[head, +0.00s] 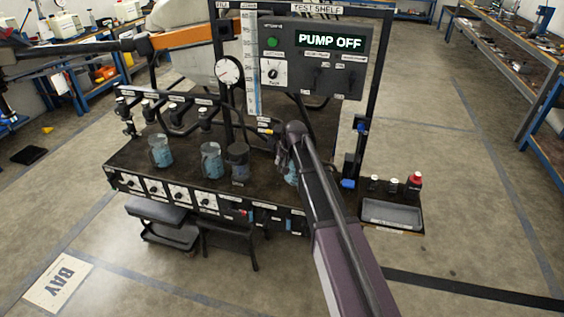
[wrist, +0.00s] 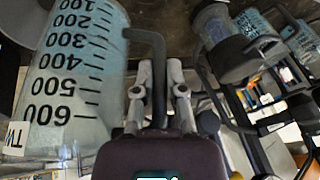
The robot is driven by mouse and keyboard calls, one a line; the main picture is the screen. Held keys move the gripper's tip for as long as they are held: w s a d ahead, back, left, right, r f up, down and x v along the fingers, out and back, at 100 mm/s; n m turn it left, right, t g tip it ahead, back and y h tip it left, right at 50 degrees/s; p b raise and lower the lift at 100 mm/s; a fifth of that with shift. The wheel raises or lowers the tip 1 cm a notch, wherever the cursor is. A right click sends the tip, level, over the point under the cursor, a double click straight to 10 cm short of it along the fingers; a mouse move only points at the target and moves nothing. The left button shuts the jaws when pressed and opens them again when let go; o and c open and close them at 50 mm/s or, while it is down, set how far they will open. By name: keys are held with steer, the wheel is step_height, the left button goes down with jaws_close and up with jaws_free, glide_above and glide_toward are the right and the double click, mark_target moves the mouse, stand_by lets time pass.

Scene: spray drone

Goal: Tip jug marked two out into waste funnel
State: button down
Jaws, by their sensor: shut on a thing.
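My gripper (wrist: 160,75) is shut on the dark handle of a clear jug (wrist: 75,70) with a black scale from 100 to 600. A partly cut-off label on it starts with "TW". The wrist view is upside down, so the jug stands about upright, base toward the bench. In the head view my gripper (head: 283,153) is over the middle of the bench and the held jug (head: 291,176) is mostly hidden behind my arm. A dark-topped cup (head: 238,160), possibly the waste funnel, stands to its left; it also shows in the wrist view (wrist: 228,62).
Two bluish jugs (head: 160,151) (head: 211,160) stand further left on the bench (head: 130,160). Taps line its back left. A panel (head: 318,57) reading "PUMP OFF" rises behind. Small bottles (head: 393,185) and a grey tray (head: 391,214) are at right.

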steer(key=shift+a+r+y+p, duration=0.15)
steer(key=shift+r+y+p, duration=0.2)
steer(key=shift+r+y, duration=0.5)
steer(key=shift+r+m+g+y, duration=0.3)
steer(key=shift+r+m+y, duration=0.15)
steer(key=shift+y, duration=0.5)
steer(key=shift+w+d+r+m+y+b, duration=0.1)
steer(key=shift+d+r+m+y+b, duration=0.1)
steer(key=shift+y+b, duration=0.3)
steer(key=shift+d+r+m+y+b, duration=0.1)
steer(key=shift+d+y+b, duration=0.15)
steer(key=shift+y, duration=0.45)
steer(key=shift+w+d+r+y+b, duration=0.1)
steer(key=shift+d+y+b, duration=0.3)
steer(key=shift+y+b, duration=0.55)
steer(key=shift+w+d+f+m+y+b, duration=0.15)
steer(key=shift+d+y+b, duration=0.3)
steer(key=shift+b, duration=0.45)
steer(key=shift+d+f+m+y+b, duration=0.1)
steer(key=shift+d+m+y+b, duration=0.25)
steer(key=shift+y+b, duration=0.4)
steer(key=shift+w+d+f+m+y+b, duration=0.15)
steer(key=shift+d+y+b, duration=0.25)
steer(key=shift+b, duration=0.65)
